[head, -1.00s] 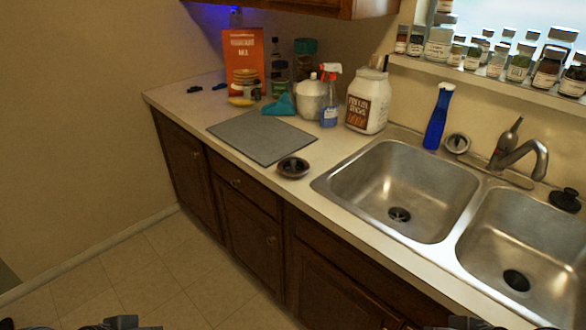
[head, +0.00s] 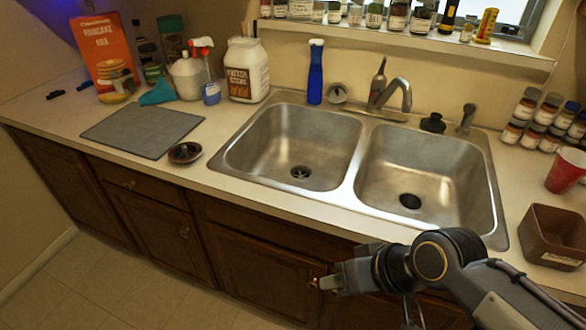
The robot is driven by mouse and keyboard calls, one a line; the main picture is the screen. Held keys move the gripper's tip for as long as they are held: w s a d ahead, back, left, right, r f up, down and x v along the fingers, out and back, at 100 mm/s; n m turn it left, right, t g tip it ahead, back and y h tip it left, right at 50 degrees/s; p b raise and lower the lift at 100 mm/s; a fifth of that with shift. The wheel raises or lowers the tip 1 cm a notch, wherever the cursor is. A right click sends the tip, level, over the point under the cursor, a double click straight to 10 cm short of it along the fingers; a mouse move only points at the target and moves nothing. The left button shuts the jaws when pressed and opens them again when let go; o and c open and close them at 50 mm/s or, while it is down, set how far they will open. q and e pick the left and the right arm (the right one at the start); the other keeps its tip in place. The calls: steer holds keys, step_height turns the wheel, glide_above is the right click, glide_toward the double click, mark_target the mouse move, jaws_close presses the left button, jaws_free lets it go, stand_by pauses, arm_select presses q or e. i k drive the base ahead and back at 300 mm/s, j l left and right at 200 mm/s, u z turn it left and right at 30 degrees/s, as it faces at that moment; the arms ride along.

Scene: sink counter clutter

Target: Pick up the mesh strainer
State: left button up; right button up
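A small round thing with a pale metal rim (head: 336,93) stands on the back ledge of the sink, between the blue bottle and the faucet. It may be the mesh strainer, but it is too small to be sure. My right gripper (head: 322,284) is low in front of the cabinet doors, below the counter's front edge and well apart from the round thing. It points left, and nothing is visibly held in it. Its finger gap is not clear. My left gripper is out of view.
The double sink (head: 290,150) is empty. The faucet (head: 390,95) and a blue bottle (head: 315,75) flank the round thing. A dark bowl (head: 185,152), grey mat (head: 140,130), brown bin (head: 553,236) and red cup (head: 565,171) stand on the counter. Jars line the sill.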

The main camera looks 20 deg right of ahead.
mark_target(186, 152)
steer(key=z, duration=0.35)
steer(key=i+j+z, duration=0.15)
steer(key=z, duration=0.25)
steer(key=i+j+z, duration=0.1)
steer(key=j+z, duration=0.15)
steer(key=z, duration=0.15)
steer(key=j+z, duration=0.25)
steer(key=z, duration=0.15)
steer(key=i+j+z, duration=0.25)
steer(key=j, duration=0.85)
steer(key=k+j+z, duration=0.1)
steer(key=j+z, duration=0.15)
steer(key=j, duration=0.8)
